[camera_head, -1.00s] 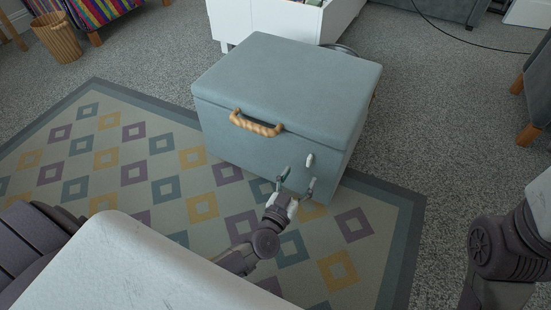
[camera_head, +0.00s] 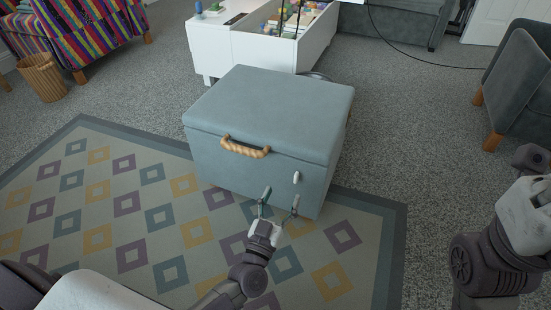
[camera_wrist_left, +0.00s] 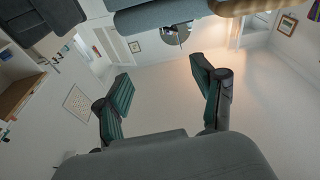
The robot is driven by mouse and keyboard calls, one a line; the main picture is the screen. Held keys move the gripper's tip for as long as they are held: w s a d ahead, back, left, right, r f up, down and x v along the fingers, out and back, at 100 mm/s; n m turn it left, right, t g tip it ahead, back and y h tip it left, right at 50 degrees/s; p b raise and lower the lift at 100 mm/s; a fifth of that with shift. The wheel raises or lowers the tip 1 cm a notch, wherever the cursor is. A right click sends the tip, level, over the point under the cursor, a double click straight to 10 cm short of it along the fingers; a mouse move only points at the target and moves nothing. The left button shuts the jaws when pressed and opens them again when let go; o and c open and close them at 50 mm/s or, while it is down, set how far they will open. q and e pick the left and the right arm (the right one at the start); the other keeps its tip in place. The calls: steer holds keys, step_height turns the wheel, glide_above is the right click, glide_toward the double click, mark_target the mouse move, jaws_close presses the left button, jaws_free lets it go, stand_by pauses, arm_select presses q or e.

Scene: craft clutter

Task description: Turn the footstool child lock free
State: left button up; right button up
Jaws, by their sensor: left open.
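The footstool (camera_head: 232,170) is a blue-grey padded box with a closed lid (camera_head: 270,110) and a braided tan handle (camera_head: 245,148) on its front. A small white lock piece (camera_head: 297,177), upright, sits on the front face right of the handle, near the right corner. My left gripper (camera_head: 280,196) is open in front of the face, its fingertips a little below and left of the lock. Nothing shows between its fingers. Its spread fingers also show in the left wrist view (camera_wrist_left: 165,92), where I cannot make out the lock. My right arm is at the right edge, its fingers not visible.
The footstool stands on the edge of a diamond-patterned rug (camera_head: 100,205). A white cabinet (camera_head: 265,48) with craft items is close behind it. A grey armchair (camera_head: 520,85) stands at the right, a wicker basket (camera_head: 43,78) at the far left. Carpet right of the footstool is clear.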

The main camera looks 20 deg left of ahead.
arm_select(q)
steer(key=s+r+n+t+p, duration=0.1)
steer(key=s+r+t, duration=0.1)
steer(key=r, duration=0.7)
steer(key=s+r+t+p, duration=0.1)
steer(key=s+r+t, duration=0.2)
steer(key=r, duration=0.6)
steer(key=shift+d+r+n+y, duration=0.25)
steer(key=shift+r+n+y, duration=0.15)
